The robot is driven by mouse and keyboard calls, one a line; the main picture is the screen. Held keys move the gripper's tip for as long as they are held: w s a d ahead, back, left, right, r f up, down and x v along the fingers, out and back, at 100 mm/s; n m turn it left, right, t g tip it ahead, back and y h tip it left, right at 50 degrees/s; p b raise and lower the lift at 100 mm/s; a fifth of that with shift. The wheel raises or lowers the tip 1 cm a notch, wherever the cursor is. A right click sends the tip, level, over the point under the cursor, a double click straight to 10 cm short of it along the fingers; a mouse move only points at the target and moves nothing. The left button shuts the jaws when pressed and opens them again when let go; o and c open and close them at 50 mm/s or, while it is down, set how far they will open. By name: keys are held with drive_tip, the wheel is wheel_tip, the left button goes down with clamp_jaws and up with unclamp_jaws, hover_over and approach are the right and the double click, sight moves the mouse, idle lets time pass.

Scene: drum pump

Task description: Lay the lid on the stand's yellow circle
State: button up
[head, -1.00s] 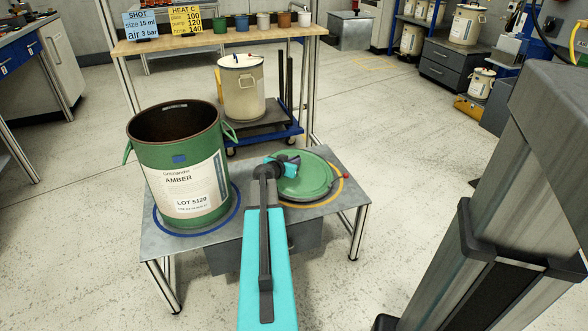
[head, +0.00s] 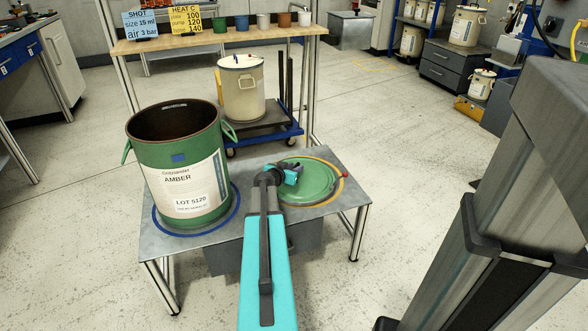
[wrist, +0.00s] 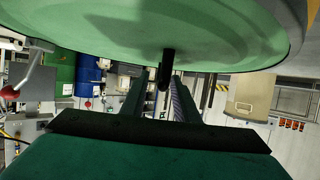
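The green round lid (head: 312,184) lies flat, apparently on the metal stand (head: 335,218). The yellow circle (head: 341,190) shows around its right side and along its top and bottom edges; my gripper hides part of the left side. My gripper (head: 293,174) is over the lid's left part. In the wrist view the lid (wrist: 230,35) fills the top, and its dark handle (wrist: 167,68) stands between my fingertips (wrist: 163,82). The fingers are apart, with gaps seen beside the handle, so the gripper looks open. A red knob (head: 345,175) is at the lid's right edge.
A green drum (head: 172,145), open at the top and labelled AMBER, stands on the left of the stand within a blue circle (head: 158,225). Behind the stand, a cream drum (head: 241,92) sits on a blue cart (head: 285,132).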

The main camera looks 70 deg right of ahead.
drive_tip(key=shift+a, duration=0.1)
drive_tip(key=shift+p+v, duration=0.65)
drive_tip(key=shift+v, duration=5.3)
drive_tip(key=shift+r, duration=0.1)
